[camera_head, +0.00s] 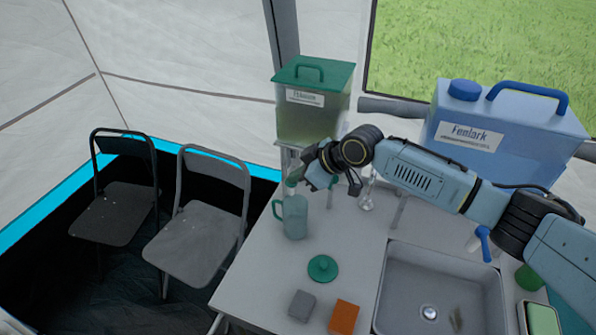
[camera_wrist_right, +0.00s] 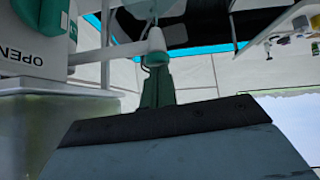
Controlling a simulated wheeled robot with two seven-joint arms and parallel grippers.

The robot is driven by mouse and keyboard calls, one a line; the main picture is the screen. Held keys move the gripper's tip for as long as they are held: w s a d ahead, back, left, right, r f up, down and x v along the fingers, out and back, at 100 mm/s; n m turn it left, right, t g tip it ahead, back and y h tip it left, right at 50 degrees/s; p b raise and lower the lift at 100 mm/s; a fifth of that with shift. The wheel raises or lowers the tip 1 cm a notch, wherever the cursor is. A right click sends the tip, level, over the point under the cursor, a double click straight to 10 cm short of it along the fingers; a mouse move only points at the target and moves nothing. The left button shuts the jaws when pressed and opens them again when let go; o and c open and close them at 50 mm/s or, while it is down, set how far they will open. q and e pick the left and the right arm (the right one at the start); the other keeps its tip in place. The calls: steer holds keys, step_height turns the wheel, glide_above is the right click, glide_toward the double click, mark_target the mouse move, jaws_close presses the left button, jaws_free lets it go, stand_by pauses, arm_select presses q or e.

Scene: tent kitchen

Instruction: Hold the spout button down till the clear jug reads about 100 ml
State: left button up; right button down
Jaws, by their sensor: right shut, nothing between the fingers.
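The clear jug (camera_head: 295,218), greenish with a green handle, stands upright on the counter's left part in the head view. Its markings and liquid level are too small to read. A green-lidded dispenser (camera_head: 312,122) with greenish contents stands raised behind it. My right gripper (camera_head: 301,179) is shut and empty, pointing down-left at the dispenser's spout area above the jug. The right wrist view shows a white and green spout-like part (camera_wrist_right: 155,48) close ahead of my gripper. I cannot tell whether my fingers touch the button. My left gripper is not in view.
A blue dispenser (camera_head: 510,125) stands at the right, behind my right arm. A green lid (camera_head: 323,268), a grey block (camera_head: 301,305) and an orange block (camera_head: 343,317) lie near the counter's front. A sink (camera_head: 440,285) is at right; two folding chairs stand left.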

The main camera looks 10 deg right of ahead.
steer(key=shift+s+f, duration=0.35)
steer(key=shift+f, duration=0.35)
steer(key=s+d+r+p, duration=0.1)
steer(key=s+d+r, duration=0.1)
steer(key=r, duration=0.4)
steer(key=s+d+r+p, duration=0.2)
steer(key=d+r, duration=0.1)
steer(key=r, duration=0.3)
steer(key=shift+d+r, duration=0.15)
steer(key=shift+r, duration=0.1)
